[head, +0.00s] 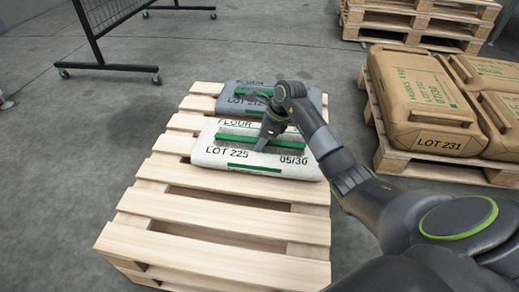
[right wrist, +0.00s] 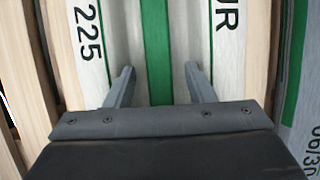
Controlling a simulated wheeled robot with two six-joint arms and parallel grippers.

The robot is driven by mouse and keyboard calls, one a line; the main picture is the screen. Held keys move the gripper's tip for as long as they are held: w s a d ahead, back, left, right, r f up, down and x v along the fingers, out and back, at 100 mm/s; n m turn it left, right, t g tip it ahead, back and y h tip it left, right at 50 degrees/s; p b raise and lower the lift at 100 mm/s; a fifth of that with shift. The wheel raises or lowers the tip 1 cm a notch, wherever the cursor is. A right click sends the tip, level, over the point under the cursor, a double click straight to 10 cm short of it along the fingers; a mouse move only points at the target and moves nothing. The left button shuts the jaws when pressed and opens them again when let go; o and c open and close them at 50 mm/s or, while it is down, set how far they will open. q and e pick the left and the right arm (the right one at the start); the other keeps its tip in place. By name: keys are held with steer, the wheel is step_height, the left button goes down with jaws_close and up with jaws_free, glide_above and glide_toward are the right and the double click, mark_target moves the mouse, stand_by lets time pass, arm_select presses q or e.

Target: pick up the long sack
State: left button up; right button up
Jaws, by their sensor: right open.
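A white flour sack (head: 210,157) marked LOT 225, with green stripes, lies flat on a wooden pallet (head: 200,238). A grey flour sack (head: 238,97) lies just behind it on the same pallet, partly hidden by my right arm. My right gripper (head: 266,140) is open and points down over the middle of the white sack. In the right wrist view its two fingers (right wrist: 159,80) stand either side of the white sack's central green stripe (right wrist: 155,40), with nothing held. Whether the fingertips touch the sack I cannot tell. My left gripper is out of view.
Brown sacks (head: 418,105), one marked LOT 231, lie on a second pallet (head: 395,160) at the right. Stacked empty pallets (head: 415,25) stand at the back right. A black wheeled rack (head: 92,40) stands at the back left. The front slats and left floor are clear.

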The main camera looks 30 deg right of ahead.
steer(key=shift+c, duration=0.4)
jaws_close()
stand_by(0.9)
steer(key=shift+w+r, duration=0.15)
steer(key=shift+r, duration=0.05)
